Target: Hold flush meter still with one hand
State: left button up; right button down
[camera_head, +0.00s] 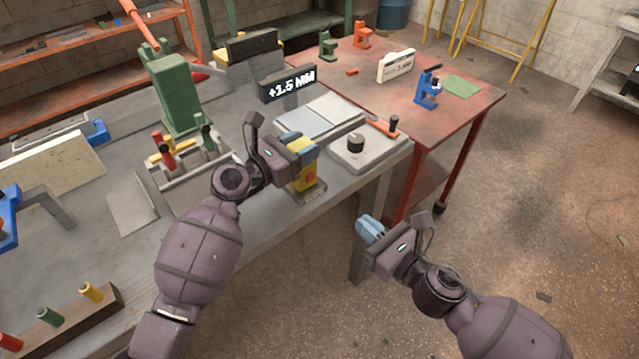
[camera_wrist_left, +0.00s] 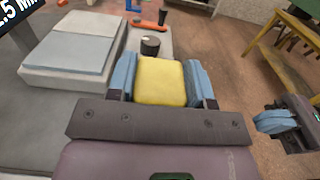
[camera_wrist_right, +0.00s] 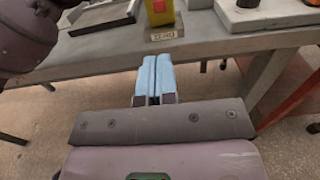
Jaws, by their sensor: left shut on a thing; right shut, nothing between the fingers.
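A yellow block with a red button, which looks like the flush meter (camera_head: 306,181), stands at the bench's front edge. My left gripper (camera_head: 300,148) is shut on its upper part from above. In the left wrist view the yellow top (camera_wrist_left: 160,82) sits between the two blue fingers. The right wrist view shows its yellow and red face (camera_wrist_right: 159,10) above a small labelled grey base (camera_wrist_right: 163,34). A black display (camera_head: 288,86) behind it reads +1.5 MM. My right gripper (camera_head: 370,228) is shut and empty, off the front of the bench and below its top.
A grey plate with a black knob (camera_head: 356,143) lies to the right of the meter, with light flat plates (camera_head: 318,117) behind. A green clamp fixture (camera_head: 177,92) stands at left. A red table (camera_head: 460,110) adjoins at back right. Floor at right is clear.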

aim_at(312, 178)
jog(key=shift+w, duration=0.1)
jog(key=x, duration=1.4)
dwell(0.3)
pick_arm(q)
jog(key=shift+o, duration=0.2)
jog(key=shift+s, duration=0.1)
pick_arm(e)
jog(key=shift+x, duration=0.95)
pick_arm(q)
jog(key=shift+d+f, duration=0.1)
